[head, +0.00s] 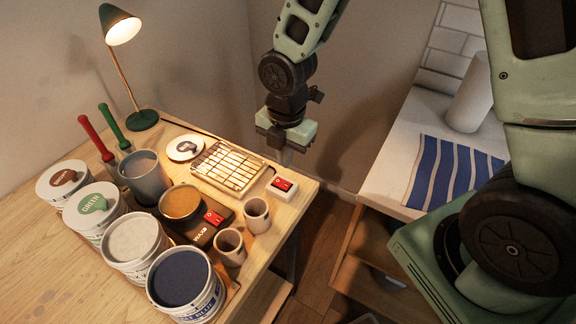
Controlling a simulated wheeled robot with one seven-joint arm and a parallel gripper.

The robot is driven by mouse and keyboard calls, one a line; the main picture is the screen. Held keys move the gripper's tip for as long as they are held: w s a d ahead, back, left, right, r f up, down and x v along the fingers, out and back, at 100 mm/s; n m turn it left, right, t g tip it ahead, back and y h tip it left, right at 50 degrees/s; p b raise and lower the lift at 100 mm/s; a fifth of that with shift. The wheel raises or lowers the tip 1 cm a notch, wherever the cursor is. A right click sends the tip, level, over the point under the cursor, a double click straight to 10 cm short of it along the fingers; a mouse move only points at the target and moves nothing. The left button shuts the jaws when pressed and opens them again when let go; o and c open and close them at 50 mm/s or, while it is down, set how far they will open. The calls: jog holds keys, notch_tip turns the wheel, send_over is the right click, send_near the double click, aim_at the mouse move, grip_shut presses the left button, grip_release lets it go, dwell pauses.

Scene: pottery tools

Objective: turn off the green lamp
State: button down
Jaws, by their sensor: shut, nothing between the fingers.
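The green lamp (119,27) stands at the back left of the wooden table, on a round green base with a thin stem. Its bulb is lit and its shade tilts to the right. A white switch box with a red rocker (283,186) lies near the table's right edge, right of a slatted wooden rack. A second red switch (213,217) sits on the dark wax warmer. My gripper (284,147) is shut and empty. In the picture it shows above and behind the white switch box, apart from it and pointing down.
Several glaze tubs (183,283) fill the front left of the table (60,285). Two small clay cups (256,214) stand near the switch box. A wooden rack (228,168) lies left of it. A counter with a striped cloth (450,172) and paper roll stands at right.

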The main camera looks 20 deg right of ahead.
notch_tip(320, 180, up, 7)
jog(key=shift+f, duration=0.2)
jog(key=shift+d, duration=0.1)
jog(key=b, duration=0.7)
jog(key=shift+w+f+t, duration=0.25)
jog(key=shift+f+t, duration=0.05)
jog(key=shift+f, duration=0.1)
jog(key=shift+r+b, duration=0.1)
jog(key=shift+b, duration=0.65)
jog(key=shift+s+r+y+b, duration=0.15)
jog(key=shift+r+y+b, duration=0.2)
jog(key=shift+b, duration=0.25)
jog(key=shift+r, duration=0.1)
